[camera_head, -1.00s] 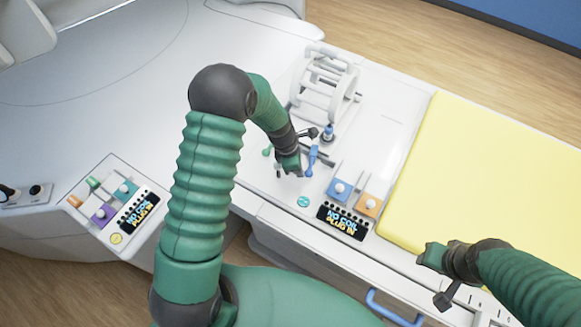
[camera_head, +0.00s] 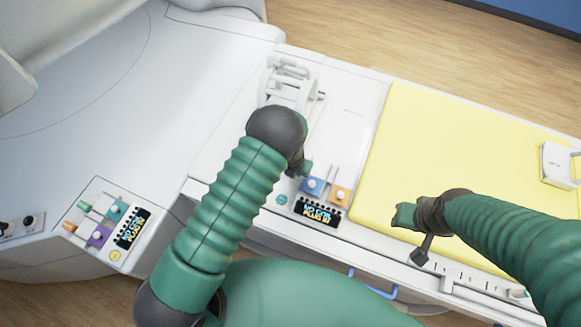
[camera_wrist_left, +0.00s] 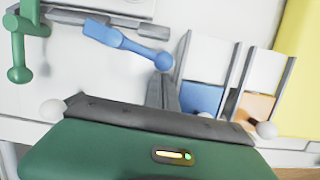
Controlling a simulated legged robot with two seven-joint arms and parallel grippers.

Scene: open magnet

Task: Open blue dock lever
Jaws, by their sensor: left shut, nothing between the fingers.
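The blue dock lever (camera_wrist_left: 130,45) shows in the left wrist view, lying slantwise with its rounded end at lower right. In the head view my left arm hides it. My left gripper (camera_wrist_left: 162,82) is shut and empty, its fingertips right by the lever's rounded end; I cannot tell whether they touch. In the head view this gripper (camera_head: 304,168) is mostly behind my arm, just above the blue slider block. My right gripper (camera_head: 404,214) hovers over the front edge of the yellow pad; its jaws are too small to read.
A green lever (camera_wrist_left: 18,45) stands left of the blue one. A blue block (camera_head: 312,186) and an orange block (camera_head: 340,194) sit in slots beside a display (camera_head: 318,213). The yellow pad (camera_head: 440,140) covers the table's right. Another panel (camera_head: 100,232) is at left.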

